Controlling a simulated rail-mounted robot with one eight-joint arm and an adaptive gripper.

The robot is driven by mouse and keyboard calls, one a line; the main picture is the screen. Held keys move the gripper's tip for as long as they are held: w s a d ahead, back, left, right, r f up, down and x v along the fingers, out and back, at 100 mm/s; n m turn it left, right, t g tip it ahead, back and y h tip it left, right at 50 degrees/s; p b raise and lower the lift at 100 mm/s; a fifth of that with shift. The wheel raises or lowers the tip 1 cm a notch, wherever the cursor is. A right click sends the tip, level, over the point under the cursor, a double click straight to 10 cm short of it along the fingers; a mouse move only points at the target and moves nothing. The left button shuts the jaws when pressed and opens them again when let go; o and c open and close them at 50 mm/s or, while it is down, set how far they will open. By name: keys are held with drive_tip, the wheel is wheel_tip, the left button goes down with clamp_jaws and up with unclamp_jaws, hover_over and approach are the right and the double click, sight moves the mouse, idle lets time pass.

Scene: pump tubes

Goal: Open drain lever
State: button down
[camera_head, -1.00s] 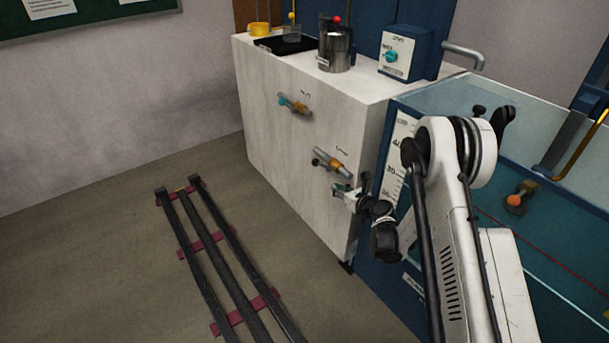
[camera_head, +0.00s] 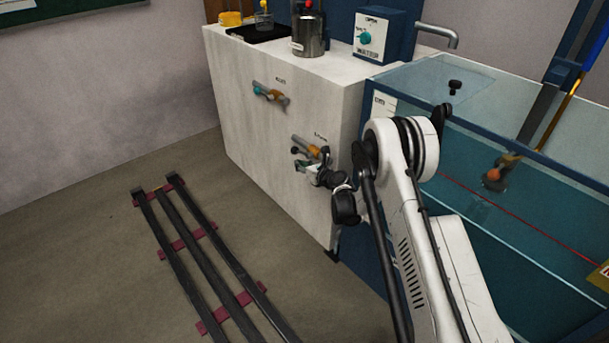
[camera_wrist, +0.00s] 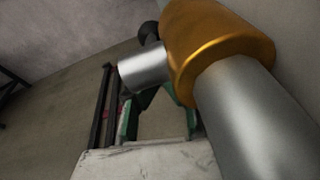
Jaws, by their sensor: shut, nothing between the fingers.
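The drain valve (camera_head: 314,152) is on the front of the white cabinet, with an orange collar and a silver pipe. Its lever ends in a black knob (camera_head: 295,150) on the left. In the wrist view the orange collar (camera_wrist: 215,45), a silver stem (camera_wrist: 146,68) and the black knob (camera_wrist: 148,31) fill the upper part. My gripper (camera_head: 303,166) is just below the valve and its lever. It is shut and empty. In the wrist view its green fingers run up behind the silver stem and collar, which hide part of them. Contact with the lever cannot be told.
A glass-walled water tank (camera_head: 480,170) stands to the right, close to my arm. Dark floor rails (camera_head: 190,250) lie at the left, with open floor around them.

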sight(296, 153)
drive_tip(key=shift+w+a+r, duration=0.2)
drive_tip(key=shift+w+r, duration=0.25)
drive_tip(key=shift+r, duration=0.3)
drive_tip(key=shift+w+a+r, duration=0.25)
drive_tip(key=shift+r, duration=0.25)
drive_tip(key=shift+w+a+r, duration=0.2)
drive_tip(key=shift+r, duration=0.3)
